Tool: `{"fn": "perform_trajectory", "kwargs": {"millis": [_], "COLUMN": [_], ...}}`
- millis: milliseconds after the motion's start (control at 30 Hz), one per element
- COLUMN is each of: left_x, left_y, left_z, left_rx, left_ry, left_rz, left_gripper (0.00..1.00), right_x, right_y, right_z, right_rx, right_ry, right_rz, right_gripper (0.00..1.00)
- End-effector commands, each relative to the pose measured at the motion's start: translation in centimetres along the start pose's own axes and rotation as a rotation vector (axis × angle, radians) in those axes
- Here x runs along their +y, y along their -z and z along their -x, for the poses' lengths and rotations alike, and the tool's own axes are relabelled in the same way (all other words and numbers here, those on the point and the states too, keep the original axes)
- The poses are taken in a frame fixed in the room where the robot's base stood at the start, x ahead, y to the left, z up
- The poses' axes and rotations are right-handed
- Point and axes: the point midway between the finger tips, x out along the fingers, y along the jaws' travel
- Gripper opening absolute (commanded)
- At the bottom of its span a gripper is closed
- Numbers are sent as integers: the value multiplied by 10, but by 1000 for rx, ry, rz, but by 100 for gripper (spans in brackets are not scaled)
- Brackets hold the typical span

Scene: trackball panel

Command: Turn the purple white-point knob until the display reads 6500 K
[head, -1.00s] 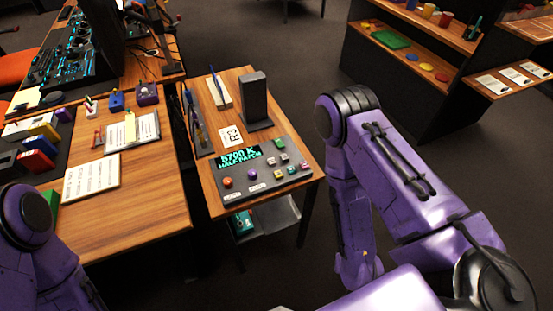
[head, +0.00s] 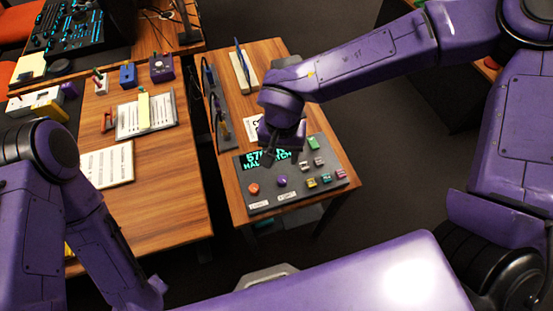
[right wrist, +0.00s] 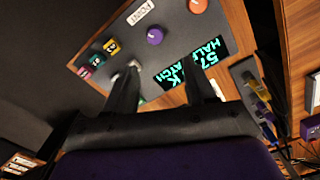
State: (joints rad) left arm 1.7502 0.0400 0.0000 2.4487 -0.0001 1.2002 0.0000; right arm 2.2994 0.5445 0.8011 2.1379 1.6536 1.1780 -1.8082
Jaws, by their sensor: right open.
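The purple knob (head: 282,181) sits on the front part of the dark control panel (head: 330,186), between an orange knob and the colored buttons. It also shows in the right wrist view (right wrist: 155,36), ahead of the fingertips. The display (head: 250,165) starts with 57 in green; my right gripper partly covers it. In the right wrist view the display (right wrist: 212,55) shows 57, K and part of a second line. My right gripper (head: 267,157) is above the panel by the display, open and empty, apart from the knob. My left gripper is outside the view.
An orange knob (head: 254,189) is left of the purple knob. Several small buttons (head: 312,183) are to its right. Another desk (head: 165,190) is at the left.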

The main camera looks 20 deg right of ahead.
Motion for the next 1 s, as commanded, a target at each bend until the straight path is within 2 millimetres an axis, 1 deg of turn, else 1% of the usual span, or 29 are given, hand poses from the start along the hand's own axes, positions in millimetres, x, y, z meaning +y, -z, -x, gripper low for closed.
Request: {"fn": "perform_trajectory", "kwargs": {"millis": [67,167,300,400,500,633,867,900,967,1000], "left_x": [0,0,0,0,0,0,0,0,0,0], "left_y": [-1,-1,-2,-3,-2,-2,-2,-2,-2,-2], "left_z": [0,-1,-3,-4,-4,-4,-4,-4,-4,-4], "left_rx": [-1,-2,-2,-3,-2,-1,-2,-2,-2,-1], "left_ry": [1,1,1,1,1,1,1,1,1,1], "left_rz": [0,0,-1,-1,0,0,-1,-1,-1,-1], "left_gripper": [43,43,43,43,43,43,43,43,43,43], "right_x": [2,4,3,2,1,1,1,1,1,1], "right_y": [-4,-8,-5,-2,-1,0,-1,-1,-1,-1], "right_z": [-7,-26,-60,-82,-96,-104,-104,-104,-104,-104], "right_rx": [0,1,-1,-1,-2,-1,-1,-1,-1,-1], "right_ry": [-1,-2,-3,-4,-4,-3,-2,-2,-2,-2], "right_rz": [1,3,2,2,1,1,1,1,0,0], "right_gripper": [55,55,55,55,55,55,55,42,22,9]}}
